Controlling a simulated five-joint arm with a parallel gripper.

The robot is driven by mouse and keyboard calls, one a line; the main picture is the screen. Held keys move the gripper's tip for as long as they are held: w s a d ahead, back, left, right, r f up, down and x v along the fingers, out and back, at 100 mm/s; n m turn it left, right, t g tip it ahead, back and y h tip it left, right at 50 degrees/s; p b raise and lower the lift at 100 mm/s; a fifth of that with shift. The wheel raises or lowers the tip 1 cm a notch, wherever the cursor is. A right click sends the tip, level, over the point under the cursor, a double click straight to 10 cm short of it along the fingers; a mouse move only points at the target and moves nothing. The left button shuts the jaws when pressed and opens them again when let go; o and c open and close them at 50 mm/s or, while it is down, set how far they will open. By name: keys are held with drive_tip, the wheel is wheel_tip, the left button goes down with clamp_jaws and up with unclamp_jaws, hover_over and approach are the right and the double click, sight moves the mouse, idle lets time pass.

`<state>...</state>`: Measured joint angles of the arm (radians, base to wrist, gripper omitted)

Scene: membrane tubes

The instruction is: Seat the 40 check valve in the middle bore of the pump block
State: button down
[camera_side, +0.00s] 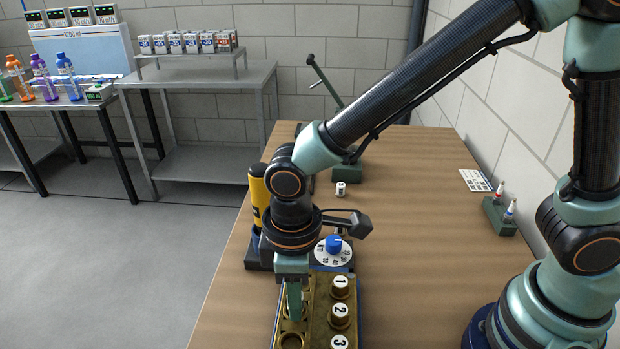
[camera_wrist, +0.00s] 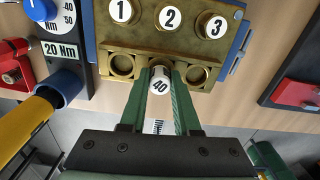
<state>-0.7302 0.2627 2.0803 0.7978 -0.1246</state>
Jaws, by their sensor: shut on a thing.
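The 40 check valve (camera_wrist: 160,84), a small white cylinder with a black "40", is between the fingers of my gripper (camera_wrist: 161,76) in the wrist view. My gripper is shut on it. The valve's far end is at the middle bore of the brass pump block (camera_wrist: 152,32); how deep it sits I cannot tell. The left bore (camera_wrist: 122,66) and right bore (camera_wrist: 196,75) look empty. Several brass caps numbered 1, 2 and 3 line the block. In the side view my gripper (camera_side: 294,312) points down over the block (camera_side: 318,306), and its fingers hide the valve.
A blue-knobbed dial (camera_side: 333,246) and a yellow-handled tool (camera_side: 258,190) stand just behind the block. A small white cylinder (camera_side: 341,188) stands farther back, near a green lever press (camera_side: 346,170). A green stand (camera_side: 498,215) and a card (camera_side: 475,180) lie right. The table's middle right is clear.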

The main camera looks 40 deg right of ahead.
drive_tip(key=shift+f, duration=0.35)
drive_tip(key=c, duration=0.6)
unclamp_jaws()
drive_tip(key=shift+o, duration=0.2)
wheel_tip(320, 180, up, 12)
drive_tip(key=shift+f, duration=0.25)
drive_tip(key=c, duration=0.6)
wheel_tip(320, 180, down, 2)
drive_tip(key=shift+f+n, duration=0.2)
drive_tip(key=shift+n, duration=0.2)
clamp_jaws()
drive_tip(key=shift+f, duration=3.15)
